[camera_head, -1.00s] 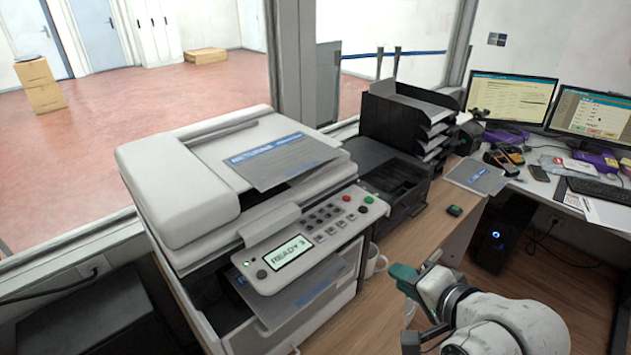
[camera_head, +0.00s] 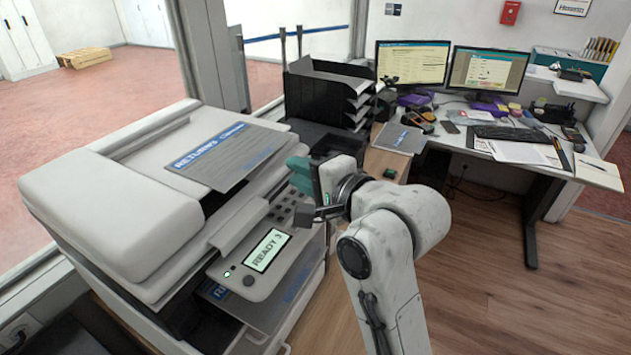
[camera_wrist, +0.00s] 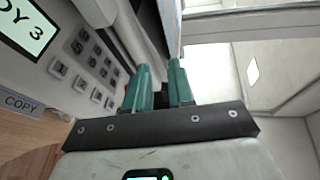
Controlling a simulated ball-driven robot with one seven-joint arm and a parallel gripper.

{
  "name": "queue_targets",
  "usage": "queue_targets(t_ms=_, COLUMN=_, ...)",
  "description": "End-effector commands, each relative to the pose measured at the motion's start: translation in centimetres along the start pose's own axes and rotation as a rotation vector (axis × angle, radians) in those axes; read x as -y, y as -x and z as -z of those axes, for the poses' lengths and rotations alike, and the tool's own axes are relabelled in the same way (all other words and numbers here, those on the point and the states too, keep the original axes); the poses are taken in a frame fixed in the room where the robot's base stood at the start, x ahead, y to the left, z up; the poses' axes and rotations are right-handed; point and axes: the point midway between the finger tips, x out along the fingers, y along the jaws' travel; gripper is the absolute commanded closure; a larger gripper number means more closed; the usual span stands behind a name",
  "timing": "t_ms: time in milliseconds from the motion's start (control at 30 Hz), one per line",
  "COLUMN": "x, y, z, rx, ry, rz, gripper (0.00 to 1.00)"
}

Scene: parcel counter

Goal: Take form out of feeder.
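The form (camera_head: 228,157), a grey sheet with a blue "RETURNS" heading, lies sloping on the feeder (camera_head: 150,148) on top of the white copier (camera_head: 110,215). My gripper (camera_head: 300,174) has green fingers and is at the right of the copier, near the form's right end but apart from it. In the wrist view the two fingers (camera_wrist: 159,68) stand apart with nothing seen between them, beside the copier's button panel (camera_wrist: 88,62). The form itself cannot be made out clearly in the wrist view.
Another sheet (camera_head: 288,302) lies in the slot below the panel, whose display (camera_head: 267,250) reads "READY 3". A similar sheet (camera_head: 400,139) lies on the counter. A black tray stack (camera_head: 325,92) stands behind my gripper. Open floor (camera_head: 500,280) lies at right.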

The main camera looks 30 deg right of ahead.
Motion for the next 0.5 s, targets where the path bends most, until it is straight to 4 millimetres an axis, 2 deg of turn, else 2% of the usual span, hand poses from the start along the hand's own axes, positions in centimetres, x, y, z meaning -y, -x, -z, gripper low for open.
queue_targets(t_ms=500, x=1.1, y=-5.2, z=-2.0, rx=0.002, ry=0.002, rz=-0.001, gripper=0.77)
